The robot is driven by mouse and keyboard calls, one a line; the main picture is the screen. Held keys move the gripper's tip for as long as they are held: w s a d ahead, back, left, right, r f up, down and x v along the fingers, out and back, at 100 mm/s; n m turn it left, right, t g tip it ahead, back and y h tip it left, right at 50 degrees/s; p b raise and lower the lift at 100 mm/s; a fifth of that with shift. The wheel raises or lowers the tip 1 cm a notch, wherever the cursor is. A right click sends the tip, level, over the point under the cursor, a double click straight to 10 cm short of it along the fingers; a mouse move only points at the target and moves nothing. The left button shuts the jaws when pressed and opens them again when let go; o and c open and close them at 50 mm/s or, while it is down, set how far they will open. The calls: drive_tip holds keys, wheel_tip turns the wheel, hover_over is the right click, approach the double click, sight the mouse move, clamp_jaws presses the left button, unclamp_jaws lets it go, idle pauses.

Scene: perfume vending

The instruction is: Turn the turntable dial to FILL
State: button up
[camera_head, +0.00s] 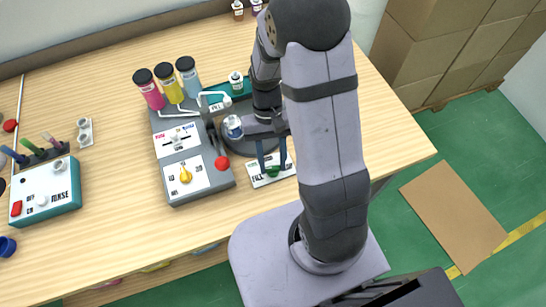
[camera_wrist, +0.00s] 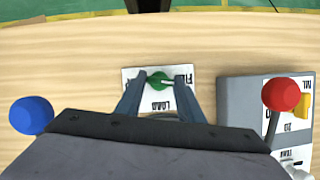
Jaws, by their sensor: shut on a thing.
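The turntable dial is a green knob (camera_wrist: 160,80) on a white label plate (camera_wrist: 142,104). The plate reads LOAD at the dial's near side and FILL at its right in the wrist view. In the head view the plate (camera_head: 258,182) lies at the table's front, in front of the round grey turntable, and FILL shows at its lower left. My gripper (camera_head: 273,166) points down over the plate, with its two fingers around the knob. In the wrist view the fingers (camera_wrist: 158,92) stand on both sides of the knob. I cannot tell exactly where the knob points.
Left of the dial stands a grey machine (camera_head: 205,188) with a yellow knob (camera_head: 185,174) and a red-balled lever (camera_head: 222,162). A blue ball (camera_wrist: 31,115) shows at the wrist view's left. Bottles (camera_head: 165,83) stand behind the machine. A teal rinse box (camera_head: 47,192) is farther left.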

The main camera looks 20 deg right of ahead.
drive_tip(key=shift+w+a+r+n+h+p, duration=0.1)
drive_tip(key=shift+n+h+p, duration=0.15)
drive_tip(key=shift+n, duration=0.35)
drive_tip(key=shift+w+n+h+p, duration=0.1)
drive_tip(key=shift+n+h+p, duration=0.15)
drive_tip(key=shift+n, duration=0.35)
drive_tip(key=o, duration=1.1)
drive_tip(key=shift+s, duration=0.1)
drive_tip(key=shift+c, duration=0.2)
drive_tip(key=b+v, duration=0.1)
drive_tip(key=v, duration=0.6)
